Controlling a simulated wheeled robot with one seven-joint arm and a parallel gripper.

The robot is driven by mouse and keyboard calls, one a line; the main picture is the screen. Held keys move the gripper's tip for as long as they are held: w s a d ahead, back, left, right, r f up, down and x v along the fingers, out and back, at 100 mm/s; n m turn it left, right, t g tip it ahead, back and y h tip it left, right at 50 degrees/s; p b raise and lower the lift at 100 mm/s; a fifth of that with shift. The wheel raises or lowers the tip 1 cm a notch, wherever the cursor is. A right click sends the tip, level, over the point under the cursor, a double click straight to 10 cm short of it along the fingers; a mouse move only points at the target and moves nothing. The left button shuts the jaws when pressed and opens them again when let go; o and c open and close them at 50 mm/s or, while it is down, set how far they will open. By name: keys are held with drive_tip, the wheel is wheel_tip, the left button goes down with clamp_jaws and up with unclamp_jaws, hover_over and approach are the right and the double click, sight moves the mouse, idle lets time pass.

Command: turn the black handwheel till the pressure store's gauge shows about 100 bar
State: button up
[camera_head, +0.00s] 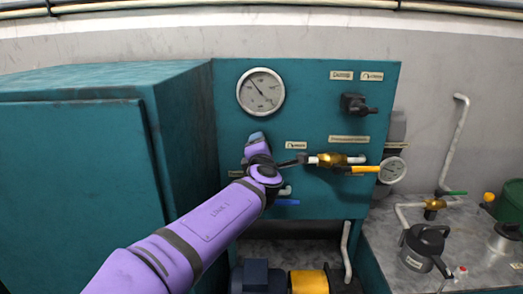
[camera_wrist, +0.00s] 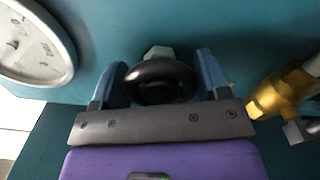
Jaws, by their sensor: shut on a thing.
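The black handwheel (camera_wrist: 160,82) sits between the two blue fingers of my gripper (camera_wrist: 161,70) in the wrist view. The gripper is shut on it, one finger at each side. In the head view my gripper (camera_head: 257,140) is at the teal panel and the handwheel is hidden behind it. A large round gauge (camera_head: 260,91) is on the panel just above my gripper; its needle points to the upper left, but its numbers are too small to read. A gauge also shows at the upper left of the wrist view (camera_wrist: 34,42). A smaller gauge (camera_head: 392,170) is at the right.
A brass valve (camera_head: 333,159) with a yellow lever (camera_head: 364,169) is close to the right of my gripper. A black knob (camera_head: 356,104) is at the panel's upper right. A teal cabinet (camera_head: 80,165) stands at the left. A bench (camera_head: 385,238) with pipes and a black-topped can is at the right.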

drive_tip(key=shift+m, duration=0.8)
drive_tip(key=shift+f, duration=0.1)
drive_tip(key=o, duration=0.9)
drive_tip(key=shift+s, duration=0.1)
